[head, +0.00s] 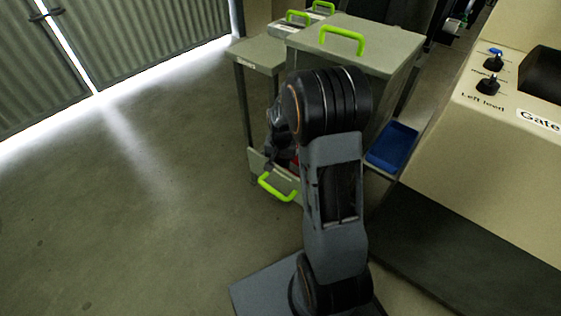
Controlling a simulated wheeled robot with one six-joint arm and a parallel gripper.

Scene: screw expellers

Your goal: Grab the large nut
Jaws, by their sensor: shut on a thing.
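I cannot make out the large nut in the head view. My dark arm rises in the middle, and its wrist bends down behind the upper joint towards a low open drawer (275,172) with a green handle. My gripper's fingers are hidden behind my own arm and in the dark around the drawer, so what they hold does not show. A small patch of red (296,159) shows beside the wrist, too small to identify.
A grey cabinet (385,52) with a green handle on top stands behind my arm, beside a small grey table (258,54). A blue tray (393,146) lies to the right. A beige machine with knobs (470,130) fills the right side. Floor at left is clear.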

